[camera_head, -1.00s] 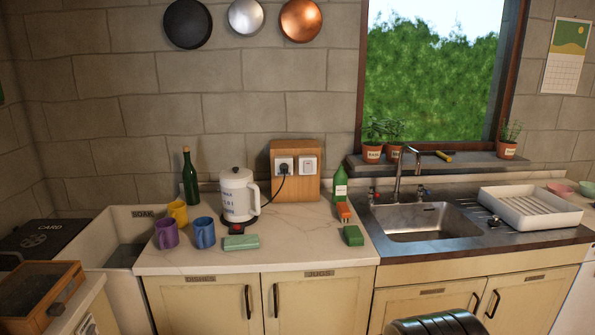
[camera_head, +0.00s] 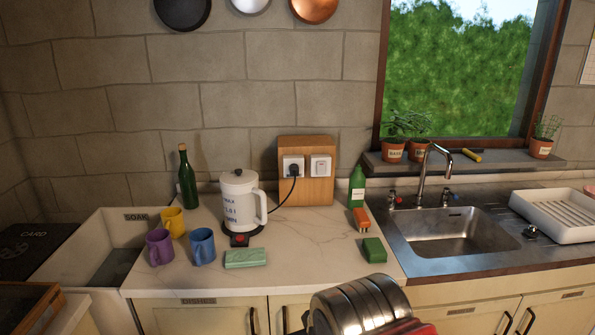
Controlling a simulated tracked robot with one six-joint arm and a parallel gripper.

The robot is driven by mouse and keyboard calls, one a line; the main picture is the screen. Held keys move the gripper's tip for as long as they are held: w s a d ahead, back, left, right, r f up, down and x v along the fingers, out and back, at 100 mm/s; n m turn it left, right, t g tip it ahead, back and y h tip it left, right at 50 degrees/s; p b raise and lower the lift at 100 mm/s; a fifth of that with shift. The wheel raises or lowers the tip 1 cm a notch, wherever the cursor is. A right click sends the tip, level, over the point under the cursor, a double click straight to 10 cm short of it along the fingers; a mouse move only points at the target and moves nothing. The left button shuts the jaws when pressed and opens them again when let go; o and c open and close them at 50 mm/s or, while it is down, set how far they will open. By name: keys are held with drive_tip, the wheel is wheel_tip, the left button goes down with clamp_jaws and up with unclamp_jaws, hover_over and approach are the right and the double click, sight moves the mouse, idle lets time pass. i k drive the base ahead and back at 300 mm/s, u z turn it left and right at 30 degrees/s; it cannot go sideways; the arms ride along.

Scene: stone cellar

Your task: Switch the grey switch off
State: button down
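A wooden block (camera_head: 318,192) stands at the back of the worktop against the stone wall. On its right half is a pale, whitish-grey switch plate (camera_head: 320,165); its rocker is too small to tell on from off. On its left half is a socket (camera_head: 293,167) with a black plug in it, and a dark cable hangs toward the white kettle. A ribbed metal part of my arm, with some red, shows at the bottom centre, well in front of the block. My gripper's fingers are not in view.
The white kettle (camera_head: 239,200) stands left of the block on a base with a red switch (camera_head: 239,239). Mugs and a dark green bottle (camera_head: 187,180) are further left. A green bottle (camera_head: 357,187), orange item (camera_head: 362,220) and green block (camera_head: 373,249) are right. Worktop before the block is clear.

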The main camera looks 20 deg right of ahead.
sight(321, 166)
drive_tip(key=u, duration=0.25)
drive_tip(key=i, duration=0.85)
drive_tip(key=u, duration=0.15)
